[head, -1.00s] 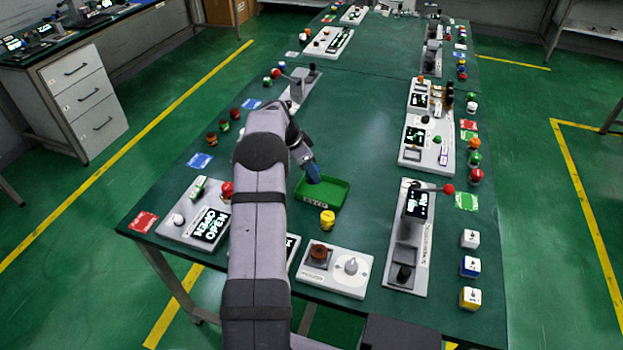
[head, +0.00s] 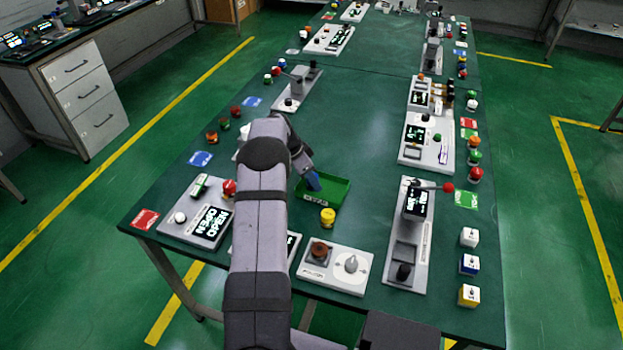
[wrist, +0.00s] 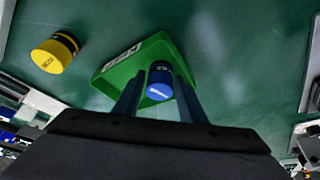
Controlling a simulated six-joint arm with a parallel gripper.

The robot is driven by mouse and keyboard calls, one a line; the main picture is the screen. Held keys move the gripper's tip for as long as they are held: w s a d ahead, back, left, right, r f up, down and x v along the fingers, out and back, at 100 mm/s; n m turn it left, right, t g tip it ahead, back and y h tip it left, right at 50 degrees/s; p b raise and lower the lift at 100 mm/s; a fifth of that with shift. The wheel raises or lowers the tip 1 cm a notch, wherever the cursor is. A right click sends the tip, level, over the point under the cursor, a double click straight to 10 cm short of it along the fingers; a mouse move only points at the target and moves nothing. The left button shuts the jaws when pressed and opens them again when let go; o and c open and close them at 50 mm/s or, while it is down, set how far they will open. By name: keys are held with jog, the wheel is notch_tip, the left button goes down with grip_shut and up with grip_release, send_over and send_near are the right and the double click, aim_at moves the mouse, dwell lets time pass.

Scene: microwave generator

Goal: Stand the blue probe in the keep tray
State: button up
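The blue probe (wrist: 160,84) is between the two fingers of my gripper (wrist: 160,78) in the wrist view, its round, lettered end facing the camera. The gripper looks shut on it. In the head view the probe (head: 313,181) shows as a blue shape, roughly upright and slightly tilted, at the left part of the green keep tray (head: 336,194). The tray also shows in the wrist view (wrist: 112,80), with a white label on its front. The probe's lower end is hidden, so I cannot tell whether it touches the tray floor.
A yellow, black-banded cylinder (head: 327,217) stands just in front of the tray. A grey panel with a brown knob (head: 319,251) lies nearer the front edge. A lever panel (head: 407,240) stands to the right. The table behind and right of the tray is clear.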

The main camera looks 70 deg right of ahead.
jog(key=shift+r, duration=0.1)
jog(key=shift+r, duration=0.15)
jog(key=b+v, duration=0.3)
jog(key=v, duration=0.9)
